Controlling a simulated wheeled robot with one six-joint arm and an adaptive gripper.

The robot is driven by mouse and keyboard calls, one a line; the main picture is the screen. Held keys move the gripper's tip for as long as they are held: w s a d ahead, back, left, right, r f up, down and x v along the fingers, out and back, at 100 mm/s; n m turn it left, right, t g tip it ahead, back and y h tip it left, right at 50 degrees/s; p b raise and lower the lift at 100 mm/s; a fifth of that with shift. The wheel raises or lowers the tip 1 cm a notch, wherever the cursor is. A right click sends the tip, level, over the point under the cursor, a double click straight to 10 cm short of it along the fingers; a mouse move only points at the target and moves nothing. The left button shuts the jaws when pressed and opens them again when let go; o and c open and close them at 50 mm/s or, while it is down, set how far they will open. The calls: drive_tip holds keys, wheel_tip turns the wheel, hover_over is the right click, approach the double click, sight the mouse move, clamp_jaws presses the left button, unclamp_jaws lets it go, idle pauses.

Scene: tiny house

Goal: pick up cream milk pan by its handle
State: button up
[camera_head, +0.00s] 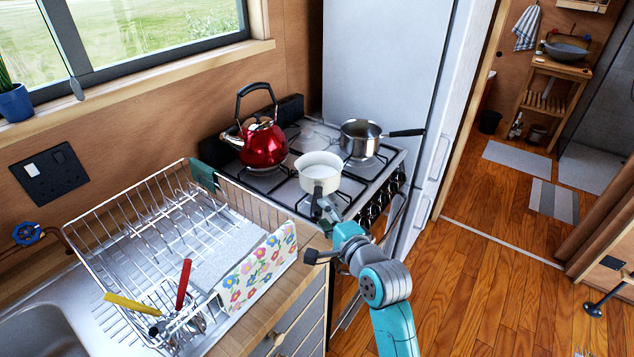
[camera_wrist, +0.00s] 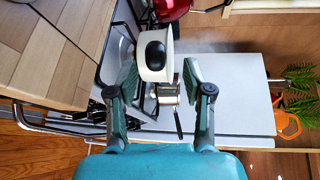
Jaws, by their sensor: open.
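The cream milk pan (camera_head: 320,178) stands upright on the front part of the stove, with its dark handle pointing toward my arm. In the wrist view the cream pan (camera_wrist: 155,72) shows side-on, and its black handle (camera_wrist: 152,54) points at the camera. My gripper (camera_head: 322,208) is at the handle side of the pan; my arm partly hides the handle in the head view. In the wrist view my gripper (camera_wrist: 159,76) is open and empty, with the handle in line between the fingers, closer to the left one. I cannot tell whether the fingers touch it.
A red kettle (camera_head: 263,143) stands behind the cream pan to the left. A steel saucepan (camera_head: 360,138) stands to the right, its handle toward the fridge (camera_head: 388,60).

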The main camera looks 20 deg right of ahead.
sight(315, 202)
drive_tip(key=shift+w+a+f, duration=0.2)
drive_tip(key=shift+w, duration=0.7)
drive_tip(key=shift+w+a+f, duration=0.15)
drive_tip(key=shift+w+f, duration=0.1)
drive_tip(key=shift+w, duration=0.65)
drive_tip(key=shift+w+a+f, duration=0.2)
drive_tip(key=shift+w, duration=0.7)
clamp_jaws()
drive_tip(key=shift+r, duration=0.1)
